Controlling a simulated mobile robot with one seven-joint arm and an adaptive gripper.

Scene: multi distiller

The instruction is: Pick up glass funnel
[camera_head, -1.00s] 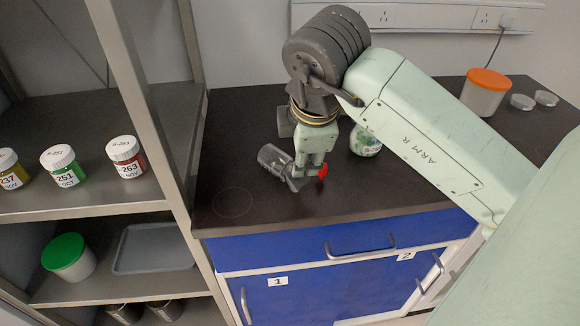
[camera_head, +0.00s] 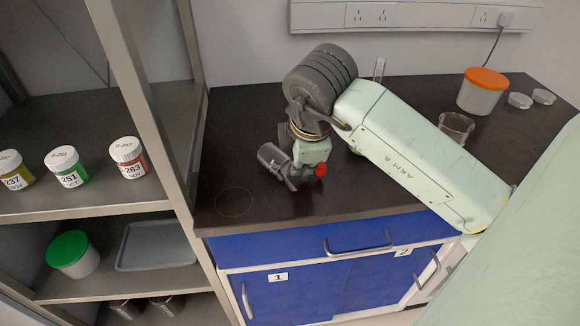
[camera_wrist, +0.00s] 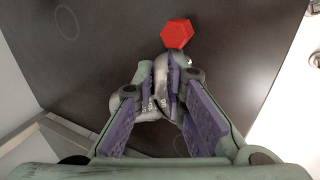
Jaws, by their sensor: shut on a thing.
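In the wrist view, my gripper (camera_wrist: 163,80) is shut on the grey glass body (camera_wrist: 157,96), which sits between the purple finger pads. The red piece (camera_wrist: 177,33) is beyond the fingertips. The fingers hide part of the glass, and I cannot tell whether it touches the bench.
A beaker (camera_head: 457,126), an orange-lidded tub (camera_head: 482,91) and small dishes (camera_head: 543,96) stand right of my arm. A thin glass cylinder (camera_head: 379,69) is behind it. A shelf rack post (camera_head: 150,110) with labelled jars (camera_head: 66,166) bounds the left. The front-left bench is clear.

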